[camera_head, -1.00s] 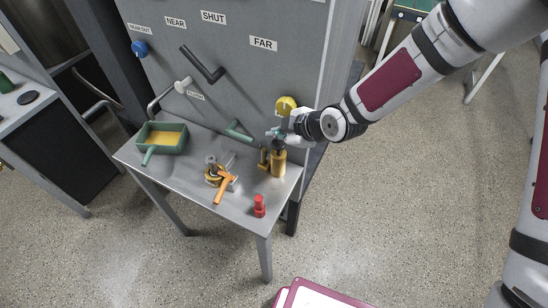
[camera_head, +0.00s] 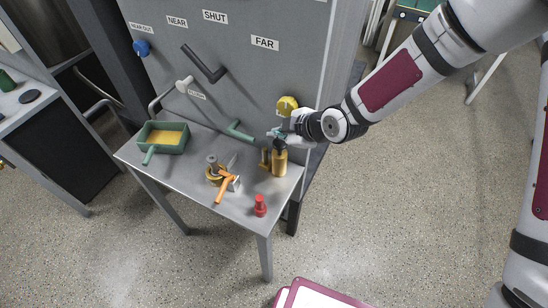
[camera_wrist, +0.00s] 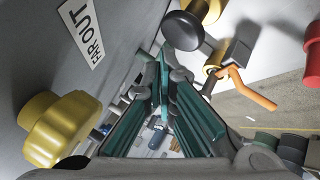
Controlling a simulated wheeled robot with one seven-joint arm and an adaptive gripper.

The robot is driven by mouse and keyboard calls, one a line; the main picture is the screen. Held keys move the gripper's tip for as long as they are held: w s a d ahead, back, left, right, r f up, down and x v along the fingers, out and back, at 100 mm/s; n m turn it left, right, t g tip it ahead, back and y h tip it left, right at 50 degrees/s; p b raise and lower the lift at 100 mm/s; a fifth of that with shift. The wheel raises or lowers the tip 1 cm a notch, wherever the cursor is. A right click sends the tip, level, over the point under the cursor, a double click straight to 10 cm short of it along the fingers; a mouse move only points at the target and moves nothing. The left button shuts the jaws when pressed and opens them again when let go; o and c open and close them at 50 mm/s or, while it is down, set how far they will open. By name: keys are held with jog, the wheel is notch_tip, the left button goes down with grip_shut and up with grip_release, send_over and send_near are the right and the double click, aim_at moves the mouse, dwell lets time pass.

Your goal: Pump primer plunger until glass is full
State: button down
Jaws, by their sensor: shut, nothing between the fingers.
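A brass cylinder with a black top (camera_head: 280,162), which looks like the primer, stands upright near the right end of the metal table. In the wrist view a black knob (camera_wrist: 183,31) shows at the upper middle, apart from the fingers; it looks like the plunger top. A slim brass piece (camera_head: 265,159) stands just left of the cylinder; I cannot tell whether it is the glass, and no fill level is readable. My gripper (camera_head: 274,133) is just above the black top, its teal fingers (camera_wrist: 161,75) shut and empty. Contact with the top cannot be told.
A yellow knob (camera_head: 287,104) is on the grey panel behind my gripper. The table (camera_head: 195,183) also bears a green tray (camera_head: 180,149), an orange-handled fitting (camera_head: 223,190) and a red piece (camera_head: 260,206).

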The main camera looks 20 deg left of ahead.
aim_at(274, 141)
jog(key=shift+f, duration=0.15)
dwell(0.3)
jog(key=shift+f, duration=0.35)
jog(key=shift+f+b, duration=0.6)
jog(key=shift+f, duration=0.65)
dwell(1.3)
jog(key=shift+r, duration=0.2)
jog(key=shift+r+p, duration=0.5)
jog(key=shift+r, duration=1.05)
notch_tip(274, 141, up, 6)
jog(key=p, duration=0.1)
dwell(0.8)
